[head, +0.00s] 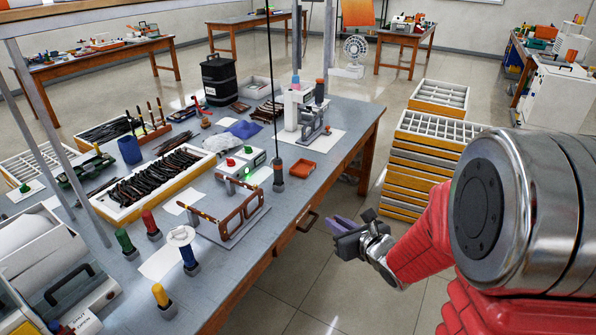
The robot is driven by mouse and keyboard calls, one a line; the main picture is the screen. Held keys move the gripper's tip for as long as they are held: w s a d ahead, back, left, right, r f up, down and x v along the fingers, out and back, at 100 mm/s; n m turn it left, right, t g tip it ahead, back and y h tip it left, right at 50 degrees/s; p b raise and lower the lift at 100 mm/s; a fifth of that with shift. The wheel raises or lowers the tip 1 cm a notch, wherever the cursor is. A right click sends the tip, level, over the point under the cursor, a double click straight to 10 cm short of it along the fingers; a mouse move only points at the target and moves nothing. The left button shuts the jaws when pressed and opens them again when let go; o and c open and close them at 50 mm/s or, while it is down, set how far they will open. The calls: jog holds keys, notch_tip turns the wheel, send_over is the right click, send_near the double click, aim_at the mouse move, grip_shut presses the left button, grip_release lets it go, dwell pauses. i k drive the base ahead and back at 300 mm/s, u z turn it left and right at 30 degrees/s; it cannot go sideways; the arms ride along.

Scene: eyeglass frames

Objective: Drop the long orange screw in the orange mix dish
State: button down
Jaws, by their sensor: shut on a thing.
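My gripper (345,228) is off the bench's right side, over the floor, to the right of and nearer than the dish. It is shut on a slim purple thing (342,222) that shows between the dark jaws. I cannot make out a long orange screw anywhere.
The workbench (262,222) holds an eyeglass frame (240,218) on a plate, a tray (128,208) of dark frames and a white instrument (292,100). Stacked drawers (425,150) stand right. Open floor lies between.

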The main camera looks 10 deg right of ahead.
aim_at(307, 169)
jog(key=z, duration=0.1)
jog(key=i, duration=0.95)
jog(key=u, duration=0.1)
